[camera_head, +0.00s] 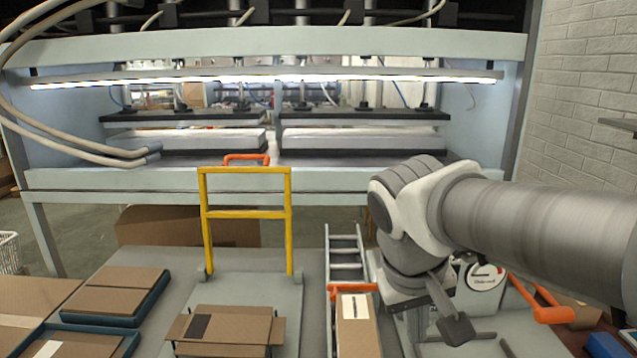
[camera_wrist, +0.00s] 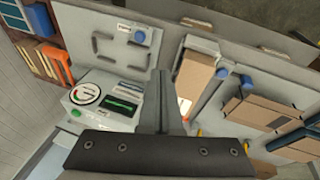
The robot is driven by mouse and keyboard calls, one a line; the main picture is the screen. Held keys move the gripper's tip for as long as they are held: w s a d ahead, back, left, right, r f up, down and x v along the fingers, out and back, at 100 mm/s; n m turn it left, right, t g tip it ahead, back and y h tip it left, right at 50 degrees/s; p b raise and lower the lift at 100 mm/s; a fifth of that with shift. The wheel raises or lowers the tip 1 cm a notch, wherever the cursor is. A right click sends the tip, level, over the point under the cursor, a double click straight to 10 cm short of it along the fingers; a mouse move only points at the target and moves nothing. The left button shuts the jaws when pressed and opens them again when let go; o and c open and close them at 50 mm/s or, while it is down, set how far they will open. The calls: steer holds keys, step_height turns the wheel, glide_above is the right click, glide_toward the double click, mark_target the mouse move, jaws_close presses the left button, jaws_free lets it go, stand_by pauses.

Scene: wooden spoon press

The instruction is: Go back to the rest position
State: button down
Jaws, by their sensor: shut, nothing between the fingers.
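My gripper (camera_head: 454,326) hangs at the lower right of the head view, below the grey and white arm, over the grey work area in front of the press. In the wrist view its fingers (camera_wrist: 160,98) are together with nothing between them. The press (camera_head: 275,182) stands beyond, light blue-grey, with a lit bar across its top and two pale slabs inside. My gripper is apart from the press. The arm hides part of the work area's right side.
A white machine with a round dial (camera_head: 487,274) stands just right of my gripper; its dial also shows in the wrist view (camera_wrist: 86,94). A narrow cardboard box (camera_head: 357,325) lies to the left. A yellow frame (camera_head: 247,214) and more boxes (camera_head: 225,328) stand further left. A brick wall (camera_head: 585,85) closes the right.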

steer(key=s+d+f+m+t+y, duration=0.1)
steer(key=s+f+t+y, duration=0.1)
steer(key=s, duration=0.5)
step_height(320, 180, up, 15)
steer(key=p, duration=1.5)
steer(key=shift+s+t, duration=0.3)
